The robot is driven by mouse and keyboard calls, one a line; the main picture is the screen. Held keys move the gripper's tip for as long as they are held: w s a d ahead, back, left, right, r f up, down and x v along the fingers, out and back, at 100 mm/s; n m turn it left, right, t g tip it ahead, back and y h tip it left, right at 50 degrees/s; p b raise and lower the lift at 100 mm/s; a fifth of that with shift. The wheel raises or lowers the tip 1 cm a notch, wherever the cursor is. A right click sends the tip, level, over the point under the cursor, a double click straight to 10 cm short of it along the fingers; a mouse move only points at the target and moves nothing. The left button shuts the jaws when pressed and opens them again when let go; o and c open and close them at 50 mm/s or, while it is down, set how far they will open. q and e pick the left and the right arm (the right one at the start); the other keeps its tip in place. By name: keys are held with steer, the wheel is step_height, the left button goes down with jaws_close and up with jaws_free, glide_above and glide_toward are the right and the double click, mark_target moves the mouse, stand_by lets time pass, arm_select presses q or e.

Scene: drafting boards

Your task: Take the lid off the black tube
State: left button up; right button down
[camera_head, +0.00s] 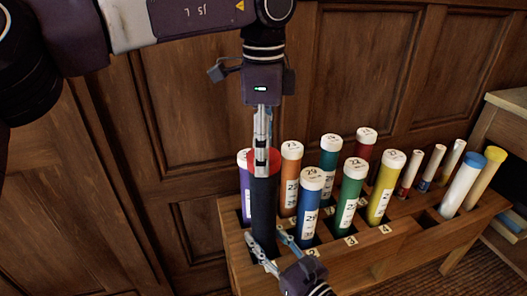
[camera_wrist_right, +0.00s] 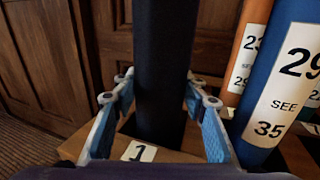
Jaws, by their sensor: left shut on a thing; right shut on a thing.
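The black tube (camera_head: 263,212) stands upright in the front left slot of a wooden rack (camera_head: 372,262). A red lid (camera_head: 277,160) is at its top; I cannot tell if there is a gap between them. My left gripper (camera_head: 262,155) reaches down from above and is shut on the red lid, partly covering it. My right gripper (camera_head: 268,250) is shut around the lower part of the black tube, just above the rack. In the right wrist view, the fingers (camera_wrist_right: 161,98) flank the black tube (camera_wrist_right: 163,60) on both sides.
Several coloured tubes with white caps stand close by, including a blue one (camera_head: 310,205) just right of the black tube and a purple one (camera_head: 244,185) behind it. Numbered tags mark the slots. Wooden panelling (camera_head: 180,100) rises behind the rack.

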arm_select(q)
steer(key=shift+r, duration=0.95)
steer(key=shift+r, duration=2.05)
steer(key=shift+c, duration=0.2)
arm_select(e)
steer(key=c, duration=1.1)
jaws_free()
